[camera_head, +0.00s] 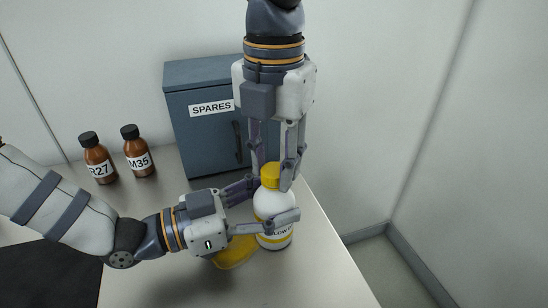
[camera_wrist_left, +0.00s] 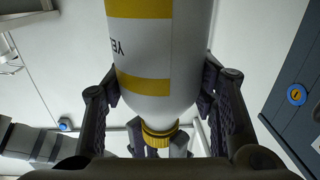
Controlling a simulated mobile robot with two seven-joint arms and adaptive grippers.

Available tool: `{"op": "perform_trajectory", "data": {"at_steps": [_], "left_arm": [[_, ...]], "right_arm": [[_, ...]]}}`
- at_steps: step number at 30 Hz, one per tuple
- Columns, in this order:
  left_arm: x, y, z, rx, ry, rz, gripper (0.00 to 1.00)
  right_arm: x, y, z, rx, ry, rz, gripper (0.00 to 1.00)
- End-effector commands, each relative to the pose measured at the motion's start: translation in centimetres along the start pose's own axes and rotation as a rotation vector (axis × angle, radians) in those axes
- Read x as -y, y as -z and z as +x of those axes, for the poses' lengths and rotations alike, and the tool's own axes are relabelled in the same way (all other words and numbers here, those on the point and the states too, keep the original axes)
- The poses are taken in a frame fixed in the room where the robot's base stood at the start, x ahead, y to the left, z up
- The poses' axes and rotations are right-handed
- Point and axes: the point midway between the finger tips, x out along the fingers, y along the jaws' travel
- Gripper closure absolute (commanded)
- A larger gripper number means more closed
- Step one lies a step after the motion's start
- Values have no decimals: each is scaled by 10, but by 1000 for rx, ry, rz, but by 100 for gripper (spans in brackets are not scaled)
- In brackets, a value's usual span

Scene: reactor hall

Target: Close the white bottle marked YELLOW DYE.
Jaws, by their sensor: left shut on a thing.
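The white bottle (camera_head: 274,207) has yellow bands, a partly hidden label and a yellow cap (camera_head: 271,174) on its neck. It looks upright near the table's right edge. My left gripper (camera_head: 268,202) is shut around its body from the left; the left wrist view shows the bottle (camera_wrist_left: 158,55) between both fingers, with the cap (camera_wrist_left: 158,136) toward the bottom of the picture. My right gripper (camera_head: 273,172) comes down from above, with a finger on each side of the cap. Whether those fingers press on it, and whether the cap is fully seated, I cannot tell.
A yellow object (camera_head: 235,254) lies on the table partly under my left gripper. Two brown bottles, R27 (camera_head: 98,160) and M35 (camera_head: 137,152), stand at the back left. A blue-grey SPARES cabinet (camera_head: 203,130) stands behind. The table front (camera_head: 300,280) is clear.

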Motion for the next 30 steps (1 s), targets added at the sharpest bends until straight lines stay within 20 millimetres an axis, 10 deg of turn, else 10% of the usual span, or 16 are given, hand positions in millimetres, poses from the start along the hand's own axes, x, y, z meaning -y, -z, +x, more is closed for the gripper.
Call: {"op": "perform_trajectory", "data": {"at_steps": [7, 21, 30], "left_arm": [[0, 0, 0, -1, 0, 0, 100], [0, 0, 0, -1, 0, 0, 100], [0, 0, 0, -1, 0, 0, 100]], "right_arm": [[0, 0, 0, 6, 4, 216, 100], [1, -1, 1, 8, -3, 2096, 100], [0, -1, 1, 2, -1, 2279, 100]]}}
